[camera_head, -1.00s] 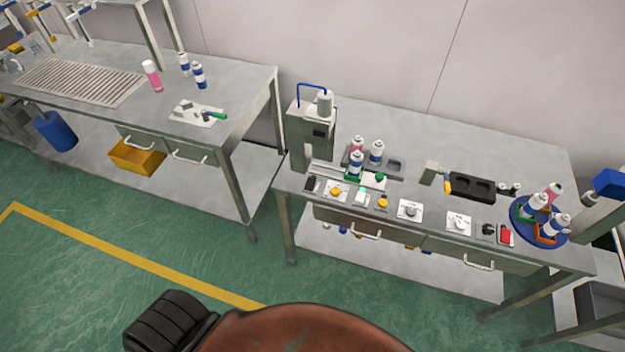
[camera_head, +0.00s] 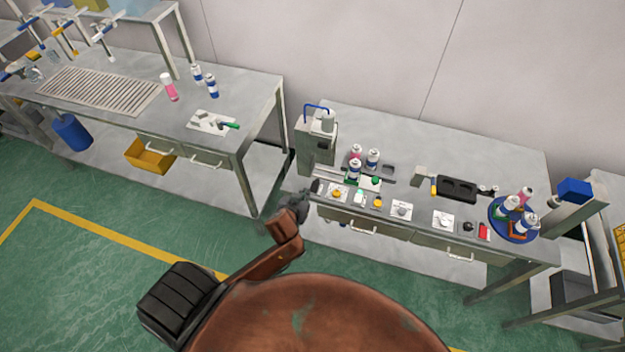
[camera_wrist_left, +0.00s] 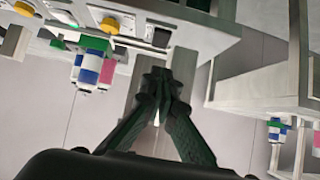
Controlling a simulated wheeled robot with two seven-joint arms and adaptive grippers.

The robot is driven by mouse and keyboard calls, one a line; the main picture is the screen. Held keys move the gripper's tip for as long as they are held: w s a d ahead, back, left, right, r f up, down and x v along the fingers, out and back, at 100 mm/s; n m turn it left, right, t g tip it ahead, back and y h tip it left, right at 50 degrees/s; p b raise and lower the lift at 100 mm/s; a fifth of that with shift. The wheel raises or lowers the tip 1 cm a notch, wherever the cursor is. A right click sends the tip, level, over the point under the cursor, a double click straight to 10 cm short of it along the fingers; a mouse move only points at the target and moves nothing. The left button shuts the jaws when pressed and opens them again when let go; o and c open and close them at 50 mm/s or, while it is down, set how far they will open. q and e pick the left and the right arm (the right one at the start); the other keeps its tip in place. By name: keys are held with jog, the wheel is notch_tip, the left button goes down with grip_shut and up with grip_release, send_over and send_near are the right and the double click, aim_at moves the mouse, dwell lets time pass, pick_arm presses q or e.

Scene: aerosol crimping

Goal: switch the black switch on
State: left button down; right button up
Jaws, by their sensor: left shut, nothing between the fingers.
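A black switch (camera_wrist_left: 160,37) sits at the end of the control row, beside a yellow button (camera_wrist_left: 110,24) on a white plate, in the left wrist view. In the head view my left gripper (camera_head: 306,194) is at the left end of that row and largely covers the switch. In the left wrist view my left gripper (camera_wrist_left: 160,76) is shut and empty, its fingertips just short of the switch. Contact cannot be made out, nor the switch's position. My right gripper is not in view.
The crimping machine (camera_head: 316,142) stands behind the row, with several cans (camera_head: 355,168) beside it. The yellow button in the head view (camera_head: 337,193) is close to my gripper. A blue turntable (camera_head: 496,225) with cans is at the right. A gap separates the benches.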

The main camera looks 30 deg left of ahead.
pick_arm(q)
notch_tip(320, 180, up, 2)
jog(key=shift+w+d+r, duration=0.1)
jog(key=shift+r, duration=0.1)
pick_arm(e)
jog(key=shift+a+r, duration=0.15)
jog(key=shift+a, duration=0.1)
pick_arm(q)
send_over(316, 181)
jog(key=s, duration=0.4)
jog(key=f, duration=0.6)
jog(key=shift+w+d, duration=0.2)
jog(key=shift+d, duration=0.2)
notch_tip(316, 181, down, 2)
jog(key=shift+w+f+t, duration=0.1)
jog(key=shift+f+t, duration=0.15)
jog(key=shift+t, duration=0.05)
jog(key=shift+w+f, duration=0.1)
jog(key=shift+f, duration=0.45)
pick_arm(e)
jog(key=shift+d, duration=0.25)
